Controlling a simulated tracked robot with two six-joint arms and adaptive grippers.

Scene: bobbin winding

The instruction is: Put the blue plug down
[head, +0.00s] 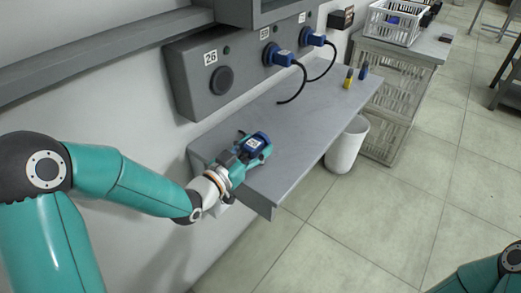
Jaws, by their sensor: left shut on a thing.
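The blue plug (252,143) is at the tip of my left gripper (256,152), over the near part of the grey shelf (290,135). The left gripper is shut on the plug. A short dark piece, perhaps its cable, shows just behind the plug. I cannot tell whether the plug touches the shelf. My right gripper is out of the picture; only a part of that arm shows at the bottom right corner.
A grey wall panel (200,52) has an empty socket (222,80) marked 26 and two plugged blue connectors (277,56) with hanging black cables. Small yellow and blue items (348,79) stand at the shelf's far end. A white bin (347,146) and a crate (394,22) are beyond.

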